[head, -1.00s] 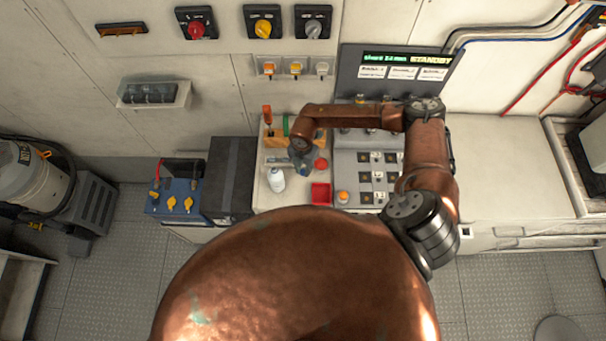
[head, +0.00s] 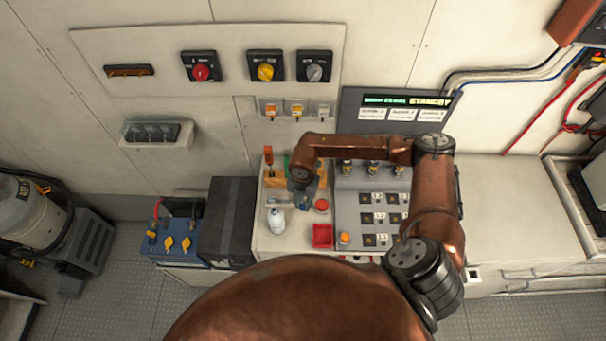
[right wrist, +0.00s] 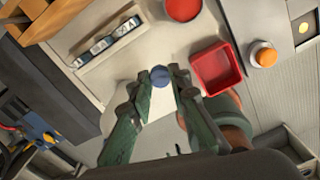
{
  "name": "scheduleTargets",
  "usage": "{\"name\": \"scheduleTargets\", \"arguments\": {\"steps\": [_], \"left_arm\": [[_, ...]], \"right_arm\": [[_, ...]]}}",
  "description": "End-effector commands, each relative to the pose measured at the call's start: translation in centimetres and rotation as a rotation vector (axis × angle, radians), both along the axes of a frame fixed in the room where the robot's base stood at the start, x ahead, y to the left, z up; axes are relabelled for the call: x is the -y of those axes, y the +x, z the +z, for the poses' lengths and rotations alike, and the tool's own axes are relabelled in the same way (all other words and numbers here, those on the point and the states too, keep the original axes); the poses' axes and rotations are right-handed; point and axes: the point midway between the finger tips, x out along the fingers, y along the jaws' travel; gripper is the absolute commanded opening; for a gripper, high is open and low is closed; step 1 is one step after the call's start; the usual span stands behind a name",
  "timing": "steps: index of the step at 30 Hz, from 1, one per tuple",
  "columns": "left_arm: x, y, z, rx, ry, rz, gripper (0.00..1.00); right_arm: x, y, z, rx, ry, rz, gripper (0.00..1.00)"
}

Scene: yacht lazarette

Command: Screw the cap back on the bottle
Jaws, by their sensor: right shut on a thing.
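The white bottle (head: 277,222) stands upright on the bench, left of the red tray. In the right wrist view, a pale shape partly behind my fingers appears to be the bottle (right wrist: 107,120). My right gripper (head: 302,193) is above the bench, a little behind and to the right of the bottle. Its fingers are shut on a small round blue cap (right wrist: 161,76), held at the fingertips. The cap is apart from the bottle in the head view. The bottle's mouth is too small to make out. My left gripper is not in view.
A red tray (head: 323,236), a red round thing (head: 321,205) and a grey panel with an orange button (head: 344,238) are to the right. A wooden tool rack (head: 275,177) is behind. A dark box (head: 228,222) and a blue battery (head: 174,240) stand left. The bench far right is clear.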

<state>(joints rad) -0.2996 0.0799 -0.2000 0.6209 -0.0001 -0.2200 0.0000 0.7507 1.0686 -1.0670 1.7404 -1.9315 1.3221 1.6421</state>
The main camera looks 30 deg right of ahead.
Motion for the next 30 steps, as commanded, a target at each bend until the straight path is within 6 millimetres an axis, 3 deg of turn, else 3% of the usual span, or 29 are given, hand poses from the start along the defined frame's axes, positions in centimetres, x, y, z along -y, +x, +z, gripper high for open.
{"name": "scheduleTargets", "arguments": {"steps": [16,30], "left_arm": [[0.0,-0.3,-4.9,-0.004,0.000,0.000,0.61],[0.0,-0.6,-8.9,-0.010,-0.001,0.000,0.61]], "right_arm": [[-2.7,0.5,2.0,0.020,0.010,1.317,0.10],[-4.6,-0.3,3.7,0.032,0.002,2.520,0.10]]}}
